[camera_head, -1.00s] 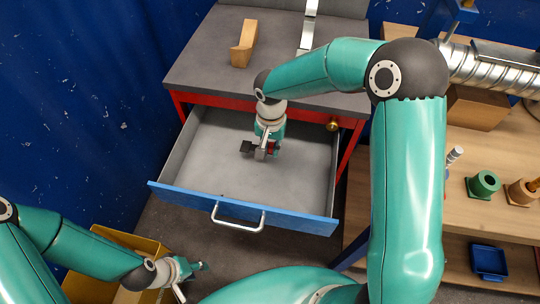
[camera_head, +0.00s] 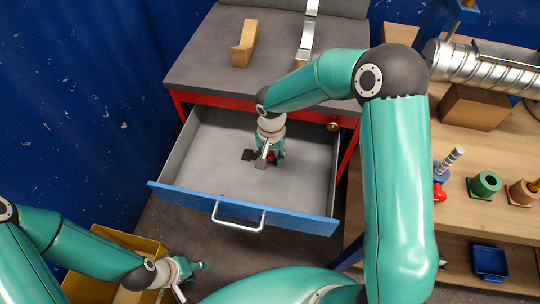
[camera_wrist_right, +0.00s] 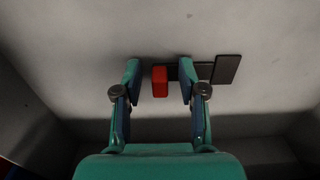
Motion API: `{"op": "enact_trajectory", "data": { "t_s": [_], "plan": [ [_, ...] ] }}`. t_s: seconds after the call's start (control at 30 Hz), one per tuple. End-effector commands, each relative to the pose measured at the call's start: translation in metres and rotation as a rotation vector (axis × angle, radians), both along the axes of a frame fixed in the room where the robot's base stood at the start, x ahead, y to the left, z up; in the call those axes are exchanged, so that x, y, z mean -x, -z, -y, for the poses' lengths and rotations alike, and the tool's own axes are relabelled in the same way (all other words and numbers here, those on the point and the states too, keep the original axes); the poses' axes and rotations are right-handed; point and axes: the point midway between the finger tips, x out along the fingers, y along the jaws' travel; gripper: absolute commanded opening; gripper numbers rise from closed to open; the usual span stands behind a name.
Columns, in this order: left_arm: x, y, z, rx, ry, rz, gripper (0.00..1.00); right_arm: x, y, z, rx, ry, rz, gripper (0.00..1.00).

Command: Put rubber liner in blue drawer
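The blue-fronted drawer (camera_head: 190,201) is pulled out, with a bare grey floor inside. In it lies a flat dark piece that looks like the rubber liner (camera_head: 249,155). In the right wrist view it is a dark strip with a wider square end (camera_wrist_right: 227,69), and a red block (camera_wrist_right: 160,88) stands at its other end. My right gripper (camera_head: 269,161) is down inside the drawer, its fingers (camera_wrist_right: 159,82) open on either side of the red block with gaps showing. My left gripper (camera_head: 190,281) is low at the left, outside the drawer; its fingers are too small to read.
A yellow bin (camera_head: 135,240) stands below the drawer's left front. A wooden piece (camera_head: 243,45) and a metal bracket (camera_head: 306,35) lie on the cabinet top.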

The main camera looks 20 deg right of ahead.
Motion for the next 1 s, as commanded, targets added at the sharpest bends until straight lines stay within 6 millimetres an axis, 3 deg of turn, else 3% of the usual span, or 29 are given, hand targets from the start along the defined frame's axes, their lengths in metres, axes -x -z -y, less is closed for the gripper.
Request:
{"op": "enact_trajectory", "data": {
  "t_s": [0.37, 0.8, 1.0],
  "plan": [
    [0.000, -0.002, 0.000, 0.000, 0.000, 0.001, 0.40, -0.001, -0.009, 0.000, 0.001, 0.001, 0.003, 0.41],
    [0.000, -0.003, 0.000, 0.000, 0.000, 0.000, 0.40, -0.001, -0.090, 0.001, 0.001, 0.000, 0.004, 0.41],
    [0.000, -0.004, 0.000, 0.000, 0.000, 0.000, 0.40, 0.000, -0.116, 0.001, 0.001, 0.001, 0.001, 0.41]
  ]
}}
